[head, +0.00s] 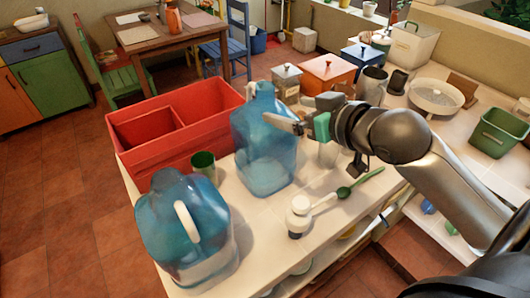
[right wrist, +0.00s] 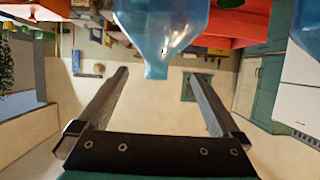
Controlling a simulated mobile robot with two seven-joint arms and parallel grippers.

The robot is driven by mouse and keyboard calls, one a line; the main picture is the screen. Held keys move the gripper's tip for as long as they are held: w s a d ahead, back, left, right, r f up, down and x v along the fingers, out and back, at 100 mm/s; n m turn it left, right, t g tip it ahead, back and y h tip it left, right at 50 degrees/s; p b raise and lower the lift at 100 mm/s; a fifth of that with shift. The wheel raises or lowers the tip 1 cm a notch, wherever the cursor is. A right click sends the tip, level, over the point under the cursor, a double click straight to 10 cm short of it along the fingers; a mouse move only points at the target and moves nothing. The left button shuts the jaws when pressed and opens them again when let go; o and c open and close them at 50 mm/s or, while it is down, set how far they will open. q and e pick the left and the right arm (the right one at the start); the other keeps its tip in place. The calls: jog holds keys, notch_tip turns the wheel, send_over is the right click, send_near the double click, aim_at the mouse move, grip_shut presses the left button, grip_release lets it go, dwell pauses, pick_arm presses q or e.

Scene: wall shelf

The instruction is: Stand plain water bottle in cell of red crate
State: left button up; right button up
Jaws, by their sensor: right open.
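The red crate (head: 200,138) stands at the left of the white counter, and its divider shows. A plain blue water bottle (head: 268,165) stands upright beside the crate's right end. Another blue bottle (head: 165,215), with a white handle and a pale lower band, stands nearer in front. My right gripper (head: 285,123) is open at the upper part of the plain bottle, in front of it in the head view. In the right wrist view the plain bottle's neck (right wrist: 160,55) lies ahead, between the directions of the open fingers (right wrist: 150,90); nothing is gripped. My left gripper is not in view.
A green cup (head: 204,165) stands between the two bottles and the crate. Canisters, including an orange box (head: 327,73), stand behind. A green bin (head: 498,137) is at right.

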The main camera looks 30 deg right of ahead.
aim_at(272, 101)
jog(key=shift+b+x, duration=0.55)
jog(key=shift+x, duration=2)
jog(key=shift+w+r+x, duration=0.1)
jog(key=shift+r+x, duration=0.1)
jog(key=shift+x, duration=1.1)
jog(key=shift+w+r+x, duration=0.1)
jog(key=shift+r+x, duration=0.15)
jog(key=shift+x, duration=1.05)
jog(key=shift+d, duration=0.2)
grip_shut()
